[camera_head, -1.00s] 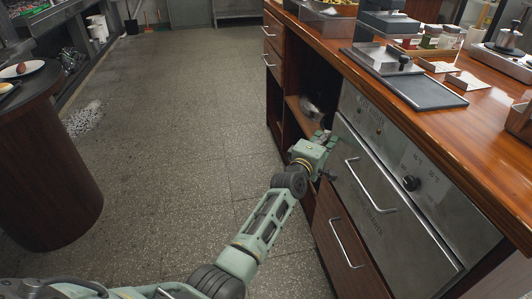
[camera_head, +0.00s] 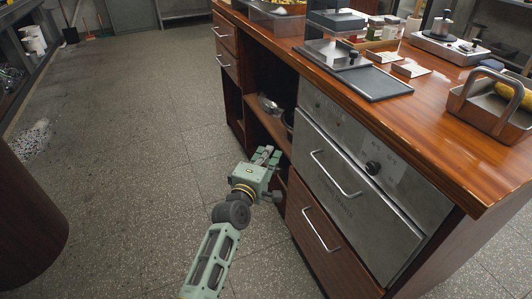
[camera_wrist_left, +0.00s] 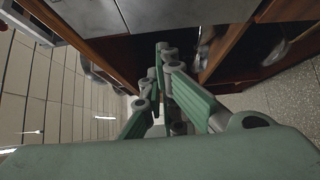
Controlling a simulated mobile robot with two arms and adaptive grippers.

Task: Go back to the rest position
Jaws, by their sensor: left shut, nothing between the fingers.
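My left gripper (camera_head: 267,156) is shut and empty. In the head view it hangs in front of the open shelf of the wooden counter, left of the steel oven front (camera_head: 345,180). In the left wrist view the closed green fingers (camera_wrist_left: 166,62) point toward the counter, with nothing between them. My right gripper is in neither view.
The wooden counter (camera_head: 440,118) fills the right side. Metal bowls (camera_head: 270,104) sit in its open shelf. A handled tray (camera_head: 490,105) stands on top. A round dark wooden table (camera_head: 30,220) is at the left. The tiled floor (camera_head: 140,150) between is clear.

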